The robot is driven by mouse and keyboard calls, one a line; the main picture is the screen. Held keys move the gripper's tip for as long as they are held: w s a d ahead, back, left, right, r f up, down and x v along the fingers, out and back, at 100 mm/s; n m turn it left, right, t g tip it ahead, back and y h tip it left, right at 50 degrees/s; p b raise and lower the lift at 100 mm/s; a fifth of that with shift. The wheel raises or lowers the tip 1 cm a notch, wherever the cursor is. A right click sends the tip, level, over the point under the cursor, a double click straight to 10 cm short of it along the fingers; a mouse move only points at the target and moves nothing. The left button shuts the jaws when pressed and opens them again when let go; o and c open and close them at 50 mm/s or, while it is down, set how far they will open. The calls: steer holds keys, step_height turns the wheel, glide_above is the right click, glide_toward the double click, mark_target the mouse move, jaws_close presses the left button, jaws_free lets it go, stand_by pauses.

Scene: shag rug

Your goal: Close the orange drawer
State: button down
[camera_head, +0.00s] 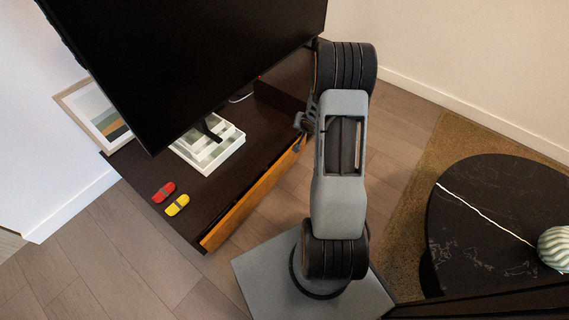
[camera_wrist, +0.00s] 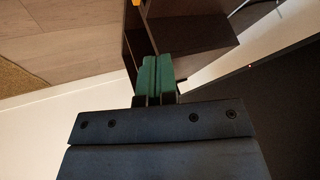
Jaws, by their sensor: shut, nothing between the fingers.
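The orange drawer (camera_head: 255,203) is a long orange front along the near side of a dark low TV stand (camera_head: 215,198). From this angle I cannot tell how far it stands out from the stand. In the wrist view only a small orange patch (camera_wrist: 136,2) shows at the top edge, perhaps part of the drawer front. My gripper (camera_head: 303,122) is at the right end of the orange front, partly hidden behind my arm. In the wrist view my gripper (camera_wrist: 155,72) has its green finger pads together, empty, beside a dark open compartment (camera_wrist: 185,35).
A large black TV (camera_head: 190,55) stands over white books (camera_head: 210,150). A red toy car (camera_head: 164,192) and a yellow toy car (camera_head: 177,205) lie on the stand. A framed picture (camera_head: 95,112) leans at left. A round black table (camera_head: 490,225) stands right. Floor before the drawer is clear.

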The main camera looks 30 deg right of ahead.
step_height(320, 180, down, 13)
steer(key=s+d+m+y, duration=0.2)
steer(key=s+m+y, duration=0.1)
steer(key=m+t+y+b, duration=0.2)
steer(key=y+b, duration=0.1)
steer(key=b, duration=0.1)
glide_toward(281, 163)
step_height(281, 163, down, 5)
steer(key=w, duration=0.1)
steer(key=w+a, duration=0.1)
steer(key=w, duration=0.1)
steer(key=shift+w+a+b, duration=0.1)
steer(key=shift+a+b, duration=0.05)
steer(key=shift+b, duration=0.2)
steer(key=shift+w+a+r, duration=0.1)
steer(key=shift+w+a, duration=0.2)
steer(key=shift+w, duration=0.4)
